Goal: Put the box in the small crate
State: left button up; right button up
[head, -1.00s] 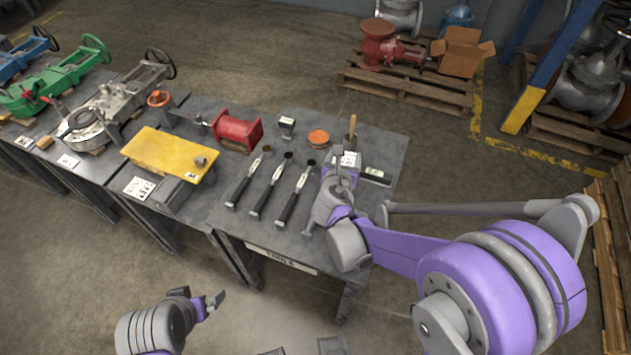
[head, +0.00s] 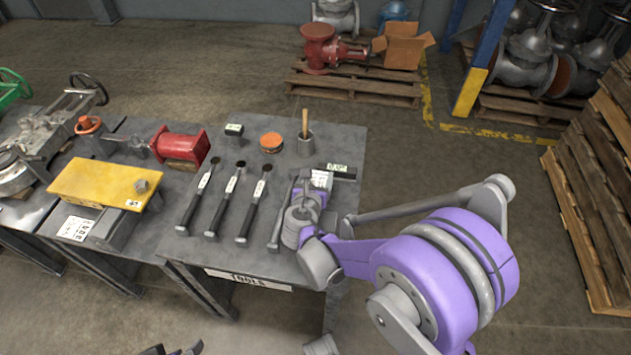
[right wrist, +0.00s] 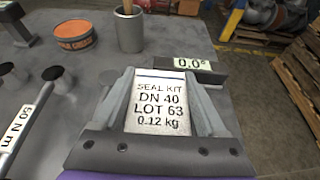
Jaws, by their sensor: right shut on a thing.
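The box is a small white carton (right wrist: 158,105) printed "SEAL KIT DN 40 LOT 63". My right gripper (right wrist: 158,85) is shut on it, with one grey finger along each side. In the head view the white box (head: 321,179) shows at the tip of my right gripper (head: 312,182), over the right part of the grey table. I cannot tell whether the box touches the tabletop. Only the tips of my left gripper (head: 176,350) show at the bottom edge, cut off by the frame. No small crate can be made out in these views.
A digital level (right wrist: 193,65) lies just behind the box. Near it are a grey cup (head: 305,144), an orange tin (head: 271,142) and several torque wrenches (head: 239,205). Pallets (head: 355,88) with valves and an open cardboard box (head: 403,47) are behind.

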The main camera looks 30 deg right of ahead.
jog(key=shift+f, duration=0.8)
jog(key=shift+f, duration=0.1)
jog(key=o, duration=1.2)
